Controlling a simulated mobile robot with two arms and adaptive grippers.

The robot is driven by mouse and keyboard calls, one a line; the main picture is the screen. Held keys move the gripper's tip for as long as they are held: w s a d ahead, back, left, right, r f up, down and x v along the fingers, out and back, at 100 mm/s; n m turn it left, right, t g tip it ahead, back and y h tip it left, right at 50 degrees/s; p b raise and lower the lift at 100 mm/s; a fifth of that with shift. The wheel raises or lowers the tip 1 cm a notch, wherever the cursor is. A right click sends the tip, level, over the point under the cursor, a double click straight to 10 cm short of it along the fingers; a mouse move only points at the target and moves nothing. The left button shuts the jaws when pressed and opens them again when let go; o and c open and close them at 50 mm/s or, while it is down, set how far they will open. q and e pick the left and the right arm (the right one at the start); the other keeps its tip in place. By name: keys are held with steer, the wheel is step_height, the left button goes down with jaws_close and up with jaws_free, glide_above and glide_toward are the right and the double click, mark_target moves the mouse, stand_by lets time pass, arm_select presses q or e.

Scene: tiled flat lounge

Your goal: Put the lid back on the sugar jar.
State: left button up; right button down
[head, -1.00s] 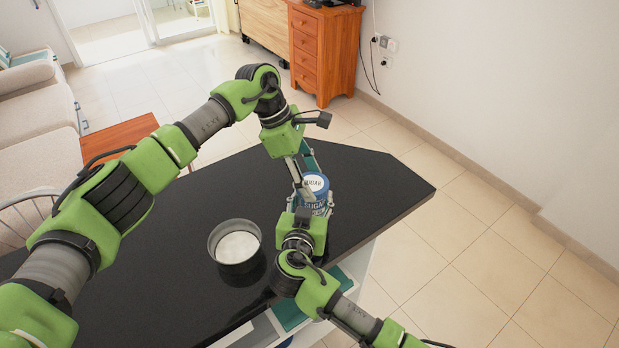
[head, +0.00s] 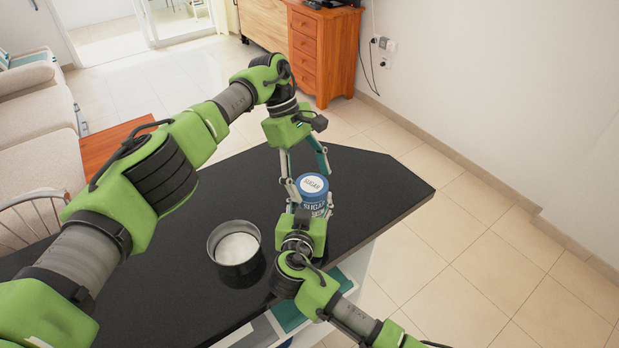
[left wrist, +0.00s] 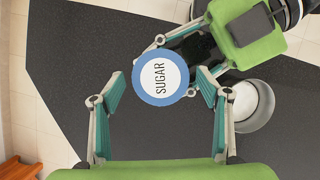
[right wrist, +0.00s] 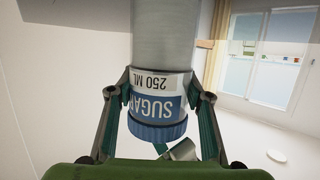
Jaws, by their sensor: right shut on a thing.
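The sugar jar (head: 314,207) stands upright at the right part of the black table, with a blue and white label. Its blue-rimmed lid (head: 312,184), with a white disc reading SUGAR, sits on its top; it also shows in the left wrist view (left wrist: 160,77). In the right wrist view, the jar (right wrist: 160,85) appears upside down with the lid (right wrist: 157,130) against it and no clear gap. My right gripper (right wrist: 160,98) is shut around the jar. My left gripper (left wrist: 160,78) is open, its fingers apart on either side of the lid without visible contact.
A dark round tin (head: 234,268) with white contents stands left of the jar. The black table (head: 370,185) has bare room behind and right of the jar. A chair (head: 38,215) stands at the left, and a wooden drawer unit (head: 322,55) is farther back.

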arm_select(q)
steer(key=shift+r, duration=2.25)
steer(key=shift+c, duration=0.3)
